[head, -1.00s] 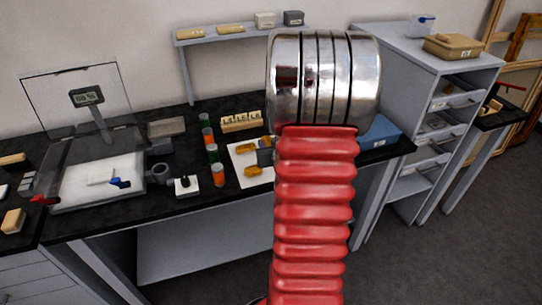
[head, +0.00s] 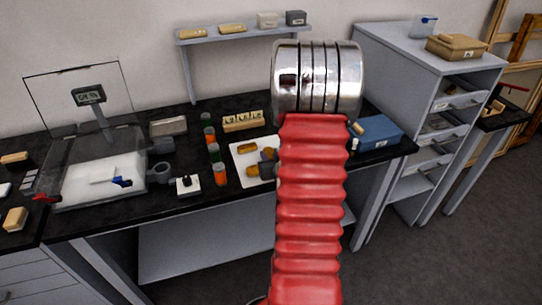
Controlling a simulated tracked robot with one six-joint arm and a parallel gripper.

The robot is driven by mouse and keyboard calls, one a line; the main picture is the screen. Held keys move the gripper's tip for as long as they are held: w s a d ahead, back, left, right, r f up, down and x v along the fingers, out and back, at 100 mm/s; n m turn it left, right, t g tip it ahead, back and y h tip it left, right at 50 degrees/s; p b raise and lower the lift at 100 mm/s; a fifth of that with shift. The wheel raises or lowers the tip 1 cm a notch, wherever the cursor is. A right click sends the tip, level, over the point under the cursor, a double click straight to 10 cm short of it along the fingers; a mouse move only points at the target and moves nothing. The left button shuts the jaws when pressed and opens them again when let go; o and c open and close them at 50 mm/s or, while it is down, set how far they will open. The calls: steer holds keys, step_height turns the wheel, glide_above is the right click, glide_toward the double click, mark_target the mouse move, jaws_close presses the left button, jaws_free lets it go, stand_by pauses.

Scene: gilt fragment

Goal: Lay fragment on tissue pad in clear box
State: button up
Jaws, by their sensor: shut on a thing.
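Gilt fragments, yellow-orange, lie on a white sheet (head: 238,160) at the middle of the bench: one (head: 247,148) at the left, another (head: 268,154) beside it.
Orange-and-green vials (head: 219,175) and a small black-knobbed white block (head: 187,186) stand between box and sheet. A labelled rack (head: 243,121) is behind, a blue box (head: 378,132) at right. A digital display (head: 88,95) stands by the clear box. A grey cabinet (head: 400,62) is beyond.

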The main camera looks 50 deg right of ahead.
steer(key=shift+f, duration=0.1)
steer(key=o, duration=0.7)
steer(key=shift+o, duration=0.2)
